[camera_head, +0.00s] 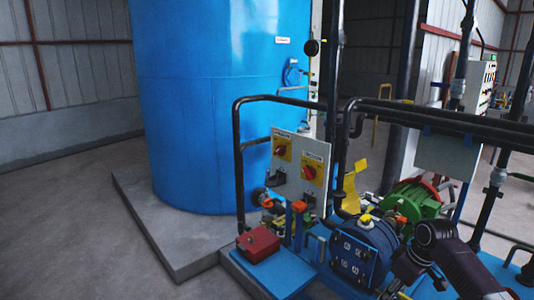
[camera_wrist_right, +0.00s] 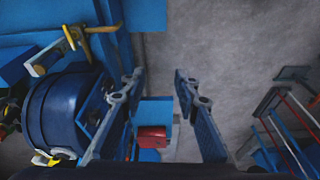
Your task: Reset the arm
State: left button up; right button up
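My right arm (camera_head: 465,262) comes in from the lower right in the head view. It bends down at a dark joint beside the blue pump (camera_head: 362,250). The right gripper (camera_wrist_right: 158,80) shows in the wrist view with its two fingers apart and nothing held between them. The grey floor and, lower down, a small red box (camera_wrist_right: 152,137) on a blue surface show through the gap. The pump also shows left of the fingers in the wrist view (camera_wrist_right: 65,112). My left gripper is in neither view.
A large blue tank (camera_head: 215,110) stands on a concrete plinth (camera_head: 165,225). Black pipe rails (camera_head: 440,112) and a switch panel with red knobs (camera_head: 300,165) stand close to the arm. A red box (camera_head: 258,244) sits on the blue skid. Floor at left is clear.

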jog(key=s+a+f+m+h, duration=0.15)
jog(key=s+f, duration=0.25)
jog(key=f, duration=0.8)
jog(key=s+d+f+m, duration=0.15)
jog(key=s+f, duration=0.25)
jog(key=f, duration=0.8)
jog(key=s+a+f+m, duration=0.1)
jog(key=s+a+f, duration=0.1)
jog(key=s+f, duration=1.05)
jog(key=s+a+f, duration=0.3)
jog(key=s+f, duration=0.2)
jog(key=s, duration=0.7)
jog(key=s+a+f+g, duration=0.1)
jog(key=s+f, duration=0.3)
jog(key=s, duration=0.8)
jog(key=s+a+f, duration=0.4)
jog(key=s+f, duration=0.1)
jog(key=s, duration=0.7)
jog(key=shift+a+f+m, duration=0.35)
jog(key=shift+m, duration=0.05)
